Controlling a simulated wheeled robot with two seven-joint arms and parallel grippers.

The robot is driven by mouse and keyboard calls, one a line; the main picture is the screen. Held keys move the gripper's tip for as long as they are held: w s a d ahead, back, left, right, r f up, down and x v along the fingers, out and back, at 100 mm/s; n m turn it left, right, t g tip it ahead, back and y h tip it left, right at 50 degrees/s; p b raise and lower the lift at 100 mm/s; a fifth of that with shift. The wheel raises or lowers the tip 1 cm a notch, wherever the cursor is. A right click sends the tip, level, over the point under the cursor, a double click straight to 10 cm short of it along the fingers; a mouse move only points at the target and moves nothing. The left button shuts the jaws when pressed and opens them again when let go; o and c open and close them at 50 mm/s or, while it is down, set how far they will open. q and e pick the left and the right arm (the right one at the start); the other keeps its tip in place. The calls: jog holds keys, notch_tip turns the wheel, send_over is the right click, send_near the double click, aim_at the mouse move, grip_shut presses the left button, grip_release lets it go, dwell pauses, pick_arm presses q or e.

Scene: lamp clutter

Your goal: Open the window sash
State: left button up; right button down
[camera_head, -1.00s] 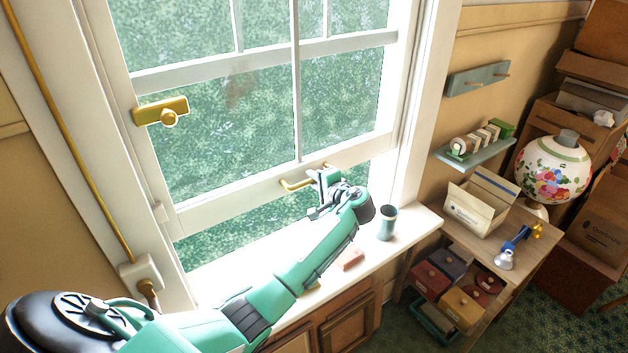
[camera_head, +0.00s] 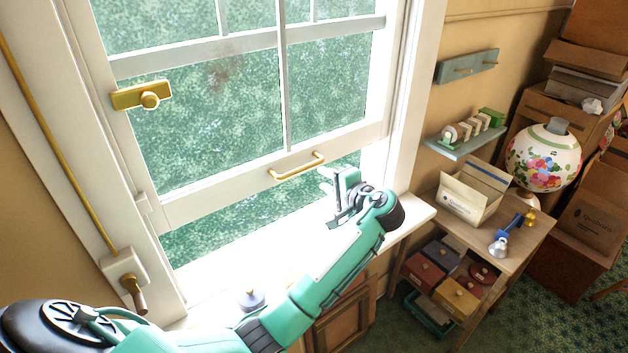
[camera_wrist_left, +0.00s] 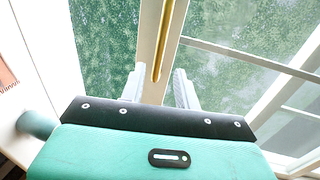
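The white lower window sash (camera_head: 230,172) stands partly raised, with greenery showing in a gap between its bottom rail and the sill. A gold bar handle (camera_head: 298,166) is on the bottom rail; it also shows in the left wrist view (camera_wrist_left: 167,42). My left gripper (camera_head: 327,200) is open and empty, to the right of and below the handle in the head view, apart from it. In the left wrist view the handle lines up between my two fingers, beyond their tips. A gold latch (camera_head: 141,95) sits at the sash's left side. My right gripper is out of view.
A bright sill (camera_head: 215,285) runs below the window, with a blue-grey knobbed object (camera_head: 251,299) near my left arm. A teal cup (camera_wrist_left: 38,124) shows in the left wrist view. A side table (camera_head: 515,240) with an open box (camera_head: 470,195) and a floral lamp (camera_head: 543,160) stand right.

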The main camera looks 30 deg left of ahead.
pick_arm(q)
jog(key=shift+b+v, duration=0.3)
jog(key=shift+v, duration=1.3)
